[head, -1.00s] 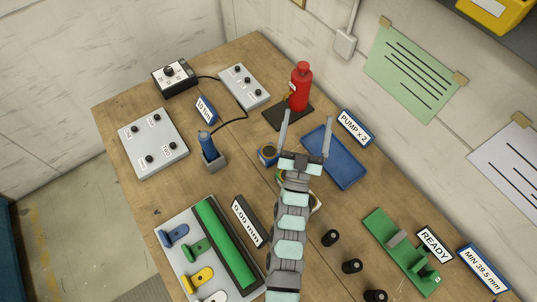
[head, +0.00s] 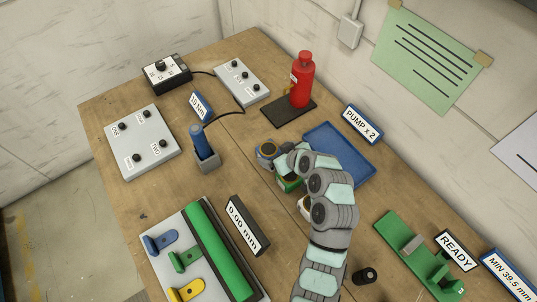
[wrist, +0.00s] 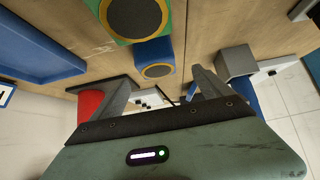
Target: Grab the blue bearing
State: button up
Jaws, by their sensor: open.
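The blue bearing (head: 267,152), a blue block with a round dark face and a yellowish ring, sits on the table left of the blue tray. In the wrist view the blue bearing (wrist: 157,68) lies between the lines of my two spread fingers, beyond the tips. My gripper (wrist: 161,73) is open with nothing between the fingers. In the head view my arm's wrist is just right of the bearing, and my fingers are mostly hidden. A green bearing (head: 289,184) stands beside it, partly behind my arm; it also shows in the wrist view (wrist: 135,18).
The blue tray (head: 335,143) is right of the bearings. A red bottle (head: 302,80) stands on a black pad behind. A blue-handled tool (head: 200,141) stands in a grey holder to the left. A whitish part (head: 305,207) is partly hidden by my arm.

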aim_at(265, 148)
jog(key=x, duration=0.3)
jog(key=shift+w+a+f, duration=0.25)
jog(key=shift+d+p+x, duration=0.15)
jog(key=shift+p+x, duration=0.25)
jog(key=shift+x, duration=1.2)
jog(key=shift+d+p+x, duration=0.1)
jog(key=shift+p+x, duration=0.3)
jog(key=shift+x, duration=1.2)
jog(key=shift+w, duration=0.15)
jog(key=shift+c, duration=0.2)
jog(key=c, duration=1.8)
